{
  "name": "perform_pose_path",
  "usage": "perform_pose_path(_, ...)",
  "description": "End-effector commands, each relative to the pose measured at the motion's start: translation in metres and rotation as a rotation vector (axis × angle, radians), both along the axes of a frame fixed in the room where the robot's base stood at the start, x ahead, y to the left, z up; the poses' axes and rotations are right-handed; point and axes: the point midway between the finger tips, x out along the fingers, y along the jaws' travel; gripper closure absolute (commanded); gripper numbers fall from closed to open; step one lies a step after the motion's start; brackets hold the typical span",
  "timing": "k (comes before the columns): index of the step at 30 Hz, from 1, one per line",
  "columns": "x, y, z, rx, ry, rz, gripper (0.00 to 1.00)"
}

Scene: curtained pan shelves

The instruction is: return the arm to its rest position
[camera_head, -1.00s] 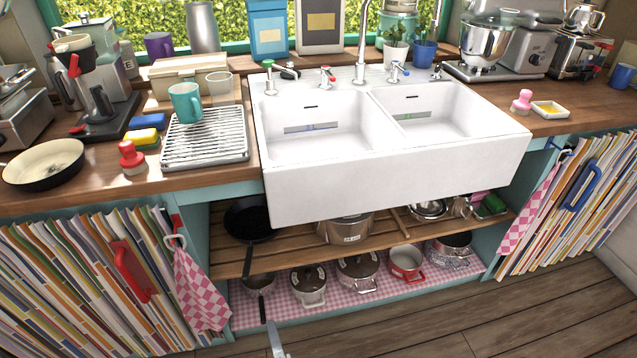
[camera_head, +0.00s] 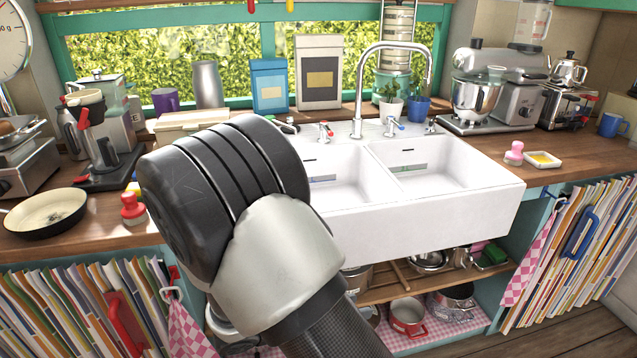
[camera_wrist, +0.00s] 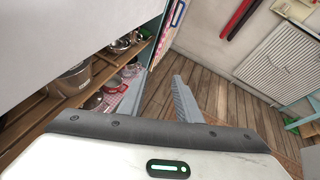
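My arm is raised in front of the left part of the white double sink (camera_head: 430,215) in the head view, its dark joint and silver link large in the picture. My gripper (camera_wrist: 160,78) shows in the wrist view with its two grey fingers apart. Only wooden floor shows between them, and it holds nothing. The fingers point toward the floor in front of the open shelves, apart from the pans. A steel pot (camera_wrist: 73,82) stands on the slatted shelf to the left in that view. In the head view the arm hides the left part of the shelves.
Under the sink a red pot (camera_head: 407,315) stands on checked cloth. Wooden floor (camera_wrist: 225,105) is open around the gripper.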

Motion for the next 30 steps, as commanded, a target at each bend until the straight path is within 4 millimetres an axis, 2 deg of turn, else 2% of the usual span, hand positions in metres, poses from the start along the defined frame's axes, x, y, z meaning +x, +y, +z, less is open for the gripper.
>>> perform_pose_path(1,-0.006,-0.017,0.019,0.106,-0.050,-0.122,0.69)
perform_pose_path(6,-0.040,-0.055,0.062,0.426,-0.219,-0.502,0.69)
perform_pose_path(12,-0.080,-0.078,0.108,0.793,-0.454,-0.922,0.69)
perform_pose_path(18,-0.112,-0.082,0.153,1.145,-0.705,-1.283,0.69)
perform_pose_path(21,-0.122,-0.081,0.170,1.284,-0.808,-1.407,0.69)
perform_pose_path(30,-0.140,-0.076,0.211,1.594,-1.032,-1.635,0.69)
